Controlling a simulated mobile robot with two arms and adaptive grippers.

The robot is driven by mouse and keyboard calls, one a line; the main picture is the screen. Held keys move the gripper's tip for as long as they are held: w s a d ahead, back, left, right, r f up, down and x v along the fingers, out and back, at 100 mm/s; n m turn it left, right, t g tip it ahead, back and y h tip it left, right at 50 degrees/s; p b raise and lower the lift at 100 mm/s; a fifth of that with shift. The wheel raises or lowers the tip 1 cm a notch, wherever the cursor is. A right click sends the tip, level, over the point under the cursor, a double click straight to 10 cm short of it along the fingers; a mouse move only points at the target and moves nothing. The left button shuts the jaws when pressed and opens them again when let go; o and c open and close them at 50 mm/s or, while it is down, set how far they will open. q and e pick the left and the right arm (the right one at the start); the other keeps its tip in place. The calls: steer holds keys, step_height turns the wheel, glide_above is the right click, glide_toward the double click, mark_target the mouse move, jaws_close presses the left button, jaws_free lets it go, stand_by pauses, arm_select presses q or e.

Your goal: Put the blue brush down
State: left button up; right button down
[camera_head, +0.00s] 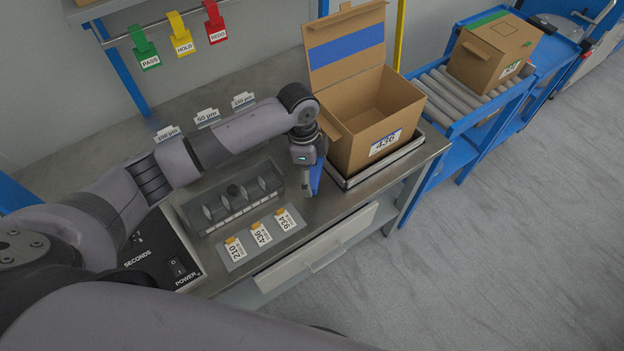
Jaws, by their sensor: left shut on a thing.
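My left gripper (306,188) is over the metal bench (340,212), just left of the open cardboard box. It is shut on the blue brush (318,174), whose blue part shows along the right side of the fingers. The rest of the brush is hidden by the gripper. I cannot tell whether the brush touches the bench top. My right gripper is not in view.
The open cardboard box (345,148) marked 436 stands on a scale-like platform (408,155). A dark slotted holder (190,212) and a card with several numbered tags (240,262) lie left of the gripper. A closed box (470,65) sits on rollers at right.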

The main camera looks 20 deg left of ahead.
mark_target(312, 182)
arm_select(q)
step_height(312, 182, down, 4)
steer(key=shift+f, duration=0.1)
steer(key=shift+f, duration=0.15)
steer(key=o, duration=0.9)
steer(key=shift+o, duration=0.2)
step_height(312, 182, up, 12)
steer(key=a, duration=0.1)
steer(key=shift+s+a, duration=0.15)
steer(key=shift+a, duration=0.1)
stand_by(0.3)
